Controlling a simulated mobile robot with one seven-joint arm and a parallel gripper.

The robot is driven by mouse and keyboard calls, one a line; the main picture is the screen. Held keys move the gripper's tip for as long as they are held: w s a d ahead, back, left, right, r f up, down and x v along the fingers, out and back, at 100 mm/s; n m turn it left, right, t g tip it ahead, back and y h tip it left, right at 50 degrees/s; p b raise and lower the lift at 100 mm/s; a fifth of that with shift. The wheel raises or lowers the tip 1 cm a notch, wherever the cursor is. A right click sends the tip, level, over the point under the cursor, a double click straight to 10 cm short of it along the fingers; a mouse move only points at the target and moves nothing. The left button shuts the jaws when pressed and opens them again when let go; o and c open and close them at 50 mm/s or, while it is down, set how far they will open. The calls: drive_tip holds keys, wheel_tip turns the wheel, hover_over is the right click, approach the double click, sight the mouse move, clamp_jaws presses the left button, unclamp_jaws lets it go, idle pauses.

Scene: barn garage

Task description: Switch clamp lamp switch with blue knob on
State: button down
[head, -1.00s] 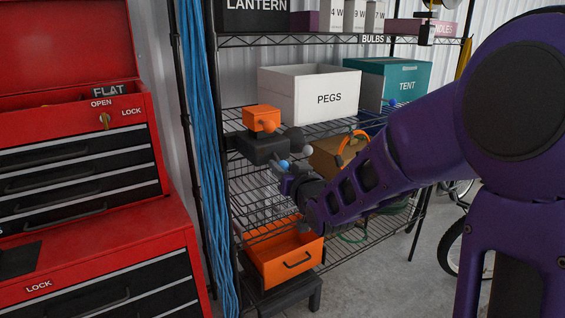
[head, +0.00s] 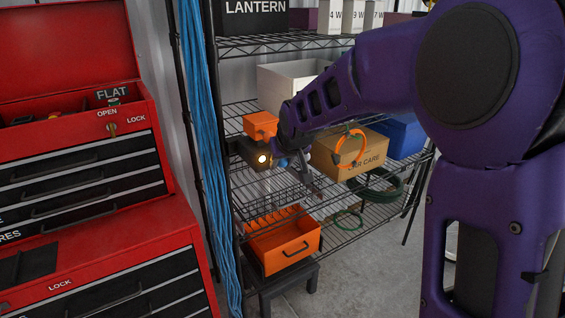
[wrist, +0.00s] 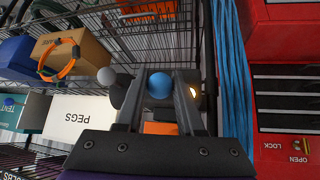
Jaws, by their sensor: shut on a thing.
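The dark clamp lamp (head: 245,152) is at the left end of the wire shelving in the head view. In the head view the knob (head: 283,162) shows as a small blue spot beside the lamp. A grey round knob (wrist: 106,76) is left of the fingers in the wrist view.
An orange block (head: 260,125) is above the lamp. Blue cords (head: 205,150) hang left, near a red tool chest (head: 100,240).

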drive_tip(key=shift+w+a+r+g, duration=0.1)
drive_tip(key=shift+r+g, duration=0.1)
drive_tip(key=shift+g, duration=0.1)
drive_tip(key=shift+h, duration=0.3)
drive_tip(key=c, duration=0.5)
unclamp_jaws()
drive_tip(key=shift+c, duration=0.2)
